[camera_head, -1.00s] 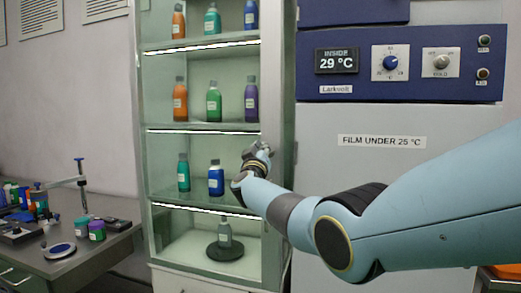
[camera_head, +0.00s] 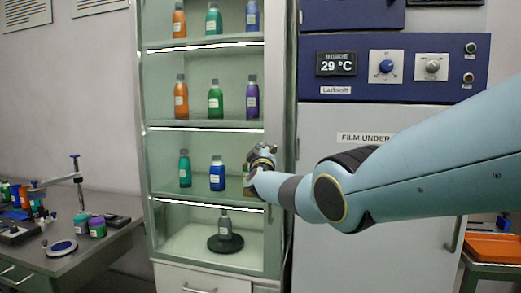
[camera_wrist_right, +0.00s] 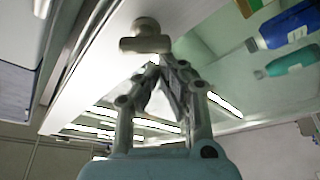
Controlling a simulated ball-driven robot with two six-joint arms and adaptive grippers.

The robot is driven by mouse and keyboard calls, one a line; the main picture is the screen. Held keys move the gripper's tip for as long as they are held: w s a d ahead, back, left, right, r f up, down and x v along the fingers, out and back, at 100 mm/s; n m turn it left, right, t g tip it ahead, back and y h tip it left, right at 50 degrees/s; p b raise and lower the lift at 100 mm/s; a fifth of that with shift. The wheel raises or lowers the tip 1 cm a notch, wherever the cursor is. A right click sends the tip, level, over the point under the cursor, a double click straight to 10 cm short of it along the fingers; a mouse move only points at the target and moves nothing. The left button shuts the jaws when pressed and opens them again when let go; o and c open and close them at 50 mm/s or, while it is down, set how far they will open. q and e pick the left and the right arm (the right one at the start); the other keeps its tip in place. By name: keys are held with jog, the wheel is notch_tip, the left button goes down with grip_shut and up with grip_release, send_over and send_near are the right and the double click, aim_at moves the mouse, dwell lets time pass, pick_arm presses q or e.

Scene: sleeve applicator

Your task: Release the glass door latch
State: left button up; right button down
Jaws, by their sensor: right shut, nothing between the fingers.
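The glass door latch (camera_wrist_right: 146,38) is a pale metal knob on the white door frame in the right wrist view. In the head view it is hidden behind or beside my right gripper (camera_head: 262,153). The glass door cabinet (camera_head: 155,225) stands in the middle of the head view, with its door frame along the right edge. In the wrist view my right gripper (camera_wrist_right: 155,66) has its fingertips together and empty, just below the knob in the picture; I cannot tell whether they touch it. My left gripper is out of view.
Several bottles, such as a blue bottle (camera_head: 217,175), stand on shelves behind the glass. A grey workbench (camera_head: 75,262) with small items is at the left. A refrigerator with a blue control panel (camera_head: 455,88) is at the right, partly behind my right arm. An orange tray (camera_head: 495,247) is lower right.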

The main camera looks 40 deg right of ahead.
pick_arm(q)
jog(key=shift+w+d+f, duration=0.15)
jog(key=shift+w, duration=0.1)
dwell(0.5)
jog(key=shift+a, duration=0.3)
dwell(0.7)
